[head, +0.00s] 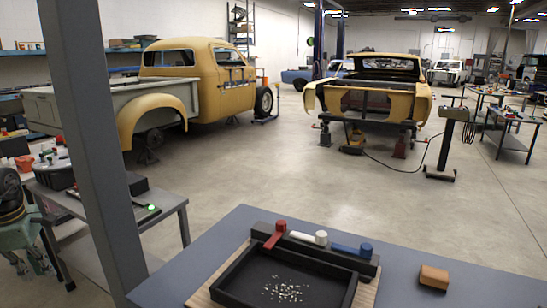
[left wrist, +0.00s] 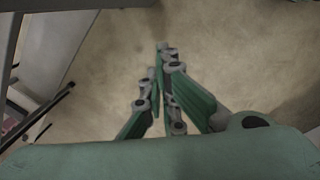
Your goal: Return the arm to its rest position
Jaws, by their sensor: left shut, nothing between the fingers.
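My left gripper (head: 32,262) shows at the left edge of the head view, green and grey, hanging low beside a grey side table. Its dark wrist is above it. In the left wrist view the left gripper (left wrist: 164,55) has its fingers together with nothing between them, over bare concrete floor. My right gripper is in neither view.
A blue-grey table (head: 450,285) in front bears a black tray (head: 230,299) with small pale bits, a rack with red, white and blue handles, and a brown block (head: 433,277). A grey post (head: 92,140) and side table (head: 160,196) stand near the left arm.

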